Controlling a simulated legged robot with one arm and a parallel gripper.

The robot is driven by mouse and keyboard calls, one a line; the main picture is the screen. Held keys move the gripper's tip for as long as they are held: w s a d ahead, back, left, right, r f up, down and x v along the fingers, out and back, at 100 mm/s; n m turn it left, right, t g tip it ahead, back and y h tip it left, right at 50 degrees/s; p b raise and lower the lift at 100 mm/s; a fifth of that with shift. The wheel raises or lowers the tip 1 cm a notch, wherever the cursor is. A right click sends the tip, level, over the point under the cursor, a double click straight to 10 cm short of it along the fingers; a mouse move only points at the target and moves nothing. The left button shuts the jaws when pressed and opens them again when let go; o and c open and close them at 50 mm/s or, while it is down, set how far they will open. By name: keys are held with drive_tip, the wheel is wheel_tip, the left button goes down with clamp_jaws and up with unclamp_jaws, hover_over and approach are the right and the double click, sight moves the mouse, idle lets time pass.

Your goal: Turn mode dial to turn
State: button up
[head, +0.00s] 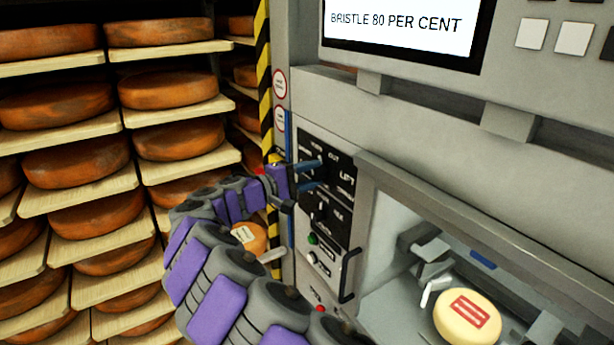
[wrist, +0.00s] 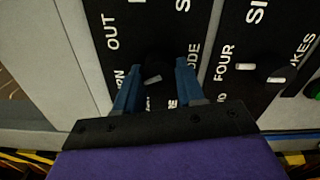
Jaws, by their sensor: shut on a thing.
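The mode dial (wrist: 153,70) is a black knob with a pale pointer mark on a black panel, in the upper middle of the wrist view. White lettering surrounds it, including OUT and the partly hidden ends of other words. My gripper (wrist: 157,77) has its two blue fingers shut on the dial, one on each side. In the head view my gripper (head: 319,173) reaches the upper part of the black control panel (head: 343,213), where the fingers hide the dial. The dial's exact pointer setting is hard to read.
A second dial (wrist: 270,73) sits on the panel to the right in the wrist view. Below the panel are a green button (head: 312,239) and a black handle (head: 350,275). A cheese wheel (head: 467,317) lies in the machine's bay. Loaded cheese shelves (head: 75,180) stand left.

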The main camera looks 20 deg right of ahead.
drive_tip(key=o, duration=0.6)
drive_tip(key=shift+d+f, duration=0.1)
drive_tip(key=shift+d, duration=0.05)
drive_tip(key=o, duration=0.4)
drive_tip(key=shift+w+d, duration=0.15)
drive_tip(key=shift+d, duration=0.15)
drive_tip(key=s+a, duration=0.1)
drive_tip(key=a, duration=0.4)
drive_tip(key=s+a+p, duration=0.1)
drive_tip(key=a, duration=0.5)
drive_tip(key=s+a+p, duration=0.1)
drive_tip(key=a, duration=0.5)
drive_tip(key=shift+s+a, duration=0.2)
